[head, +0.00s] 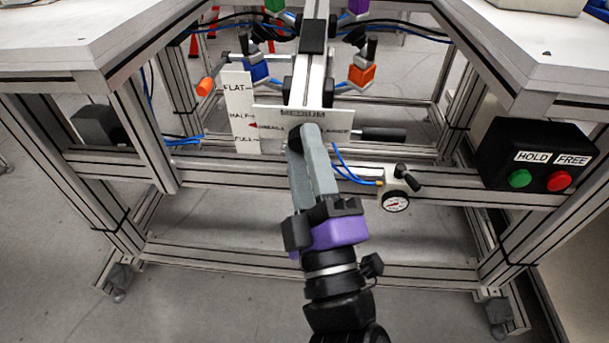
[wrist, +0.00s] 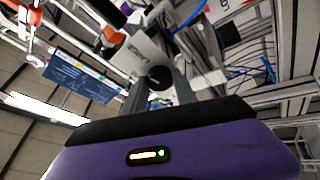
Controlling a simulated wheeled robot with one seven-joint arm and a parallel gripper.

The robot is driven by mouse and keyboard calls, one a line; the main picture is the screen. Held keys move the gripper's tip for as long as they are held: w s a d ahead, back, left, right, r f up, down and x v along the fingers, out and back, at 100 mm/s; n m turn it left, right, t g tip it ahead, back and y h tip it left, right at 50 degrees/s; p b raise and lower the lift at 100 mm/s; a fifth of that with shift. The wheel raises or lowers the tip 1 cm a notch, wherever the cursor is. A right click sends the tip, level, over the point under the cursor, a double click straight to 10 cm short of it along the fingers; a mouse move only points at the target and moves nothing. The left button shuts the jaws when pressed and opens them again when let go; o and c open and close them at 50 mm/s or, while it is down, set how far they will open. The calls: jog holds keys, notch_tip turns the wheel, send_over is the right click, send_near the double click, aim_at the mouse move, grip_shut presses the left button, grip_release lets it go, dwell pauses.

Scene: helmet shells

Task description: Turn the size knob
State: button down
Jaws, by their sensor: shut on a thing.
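The size knob (wrist: 159,77) is a dark round piece between the two fingers of my gripper in the wrist view. In the head view my gripper (head: 305,133) reaches up to the middle of a white plate (head: 272,114), and its grey fingers largely hide the knob. The gripper is shut on the knob. The plate carries small lettering at the top, left and right, partly covered by the fingers. In the wrist view my gripper (wrist: 160,88) has a finger on each side of the knob. The knob's pointing direction cannot be made out.
An upright white scale (head: 238,105) reads FLAT, HALF and FULL, with a red pointer between HALF and FULL. A black handle (head: 383,134) lies right of the plate. A gauge (head: 395,201) and a black HOLD/FREE button box (head: 535,155) are further right. Frame rails surround the area.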

jog(key=shift+f+m+b, duration=0.2)
jog(key=shift+m+b, duration=0.7)
jog(key=shift+b, duration=0.35)
jog(key=shift+r+t, duration=0.1)
jog(key=shift+t, duration=0.2)
jog(key=c, duration=1)
grip_release()
jog(key=b+v, duration=0.2)
jog(key=v, duration=0.5)
jog(key=shift+s, duration=0.3)
